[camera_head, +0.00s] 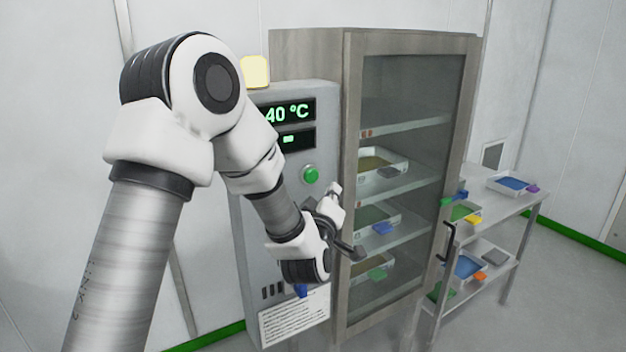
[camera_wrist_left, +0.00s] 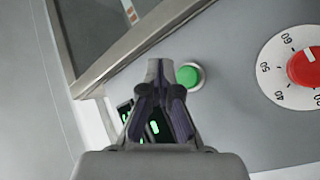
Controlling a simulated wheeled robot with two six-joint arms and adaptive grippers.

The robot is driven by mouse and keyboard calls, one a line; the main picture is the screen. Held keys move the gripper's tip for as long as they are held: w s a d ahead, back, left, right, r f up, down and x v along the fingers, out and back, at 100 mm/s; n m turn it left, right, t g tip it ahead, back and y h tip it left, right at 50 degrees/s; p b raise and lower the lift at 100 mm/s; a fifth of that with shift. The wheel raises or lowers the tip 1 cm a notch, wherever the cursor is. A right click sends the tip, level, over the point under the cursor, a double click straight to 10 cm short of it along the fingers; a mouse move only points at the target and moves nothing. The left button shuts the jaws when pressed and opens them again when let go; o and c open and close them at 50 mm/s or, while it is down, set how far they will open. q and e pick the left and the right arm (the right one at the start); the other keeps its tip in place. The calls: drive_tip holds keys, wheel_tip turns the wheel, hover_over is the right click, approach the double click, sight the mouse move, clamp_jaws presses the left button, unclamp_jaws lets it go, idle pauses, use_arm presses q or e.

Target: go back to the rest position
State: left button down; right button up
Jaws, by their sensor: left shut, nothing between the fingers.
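My left arm comes in from the left in the head view and bends down in front of the cabinet's control panel (camera_head: 252,215). My left gripper (camera_head: 357,252) is in front of the panel's right side and the door frame, below the green button (camera_head: 311,174). In the left wrist view the gripper (camera_wrist_left: 158,68) is shut with nothing between its fingers. The green button (camera_wrist_left: 190,76) appears just right of the fingertips there. Whether the fingers touch anything cannot be told. My right gripper is not in view.
The cabinet's glass door (camera_head: 405,130) is shut over shelves with trays. A display (camera_head: 287,112) reads 40 °C. A red dial (camera_wrist_left: 306,67) shows beside the button in the wrist view. A cart (camera_head: 520,208) with several trays stands at right. Floor is free at far right.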

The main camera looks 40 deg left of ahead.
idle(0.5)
use_arm(q)
drive_tip(key=s+d+f+m+g+h+b, duration=0.1)
drive_tip(key=s+d+f+m+g, duration=0.15)
drive_tip(key=f, duration=0.85)
drive_tip(key=s+d+f+m+g+h+b, duration=0.15)
drive_tip(key=s+f, duration=0.25)
drive_tip(key=f, duration=0.8)
drive_tip(key=s+d+f+m+g+h, duration=0.1)
drive_tip(key=s+d+f+g+h, duration=0.15)
drive_tip(key=f, duration=0.85)
drive_tip(key=s+d+f+m+g, duration=0.2)
drive_tip(key=s+f+m+g, duration=0.1)
drive_tip(key=s, duration=0.6)
drive_tip(key=s+d+f+m+g+h, duration=0.1)
drive_tip(key=s+d+f+m+g, duration=0.1)
drive_tip(key=s+f, duration=0.4)
drive_tip(key=s+d+f+m+g+h, duration=0.1)
drive_tip(key=s+f+m+g, duration=0.2)
drive_tip(key=s, duration=0.9)
wheel_tip(320, 180, down, 2)
drive_tip(key=g, duration=0.3)
drive_tip(key=shift+d+m, duration=0.4)
drive_tip(key=shift+w, duration=0.1)
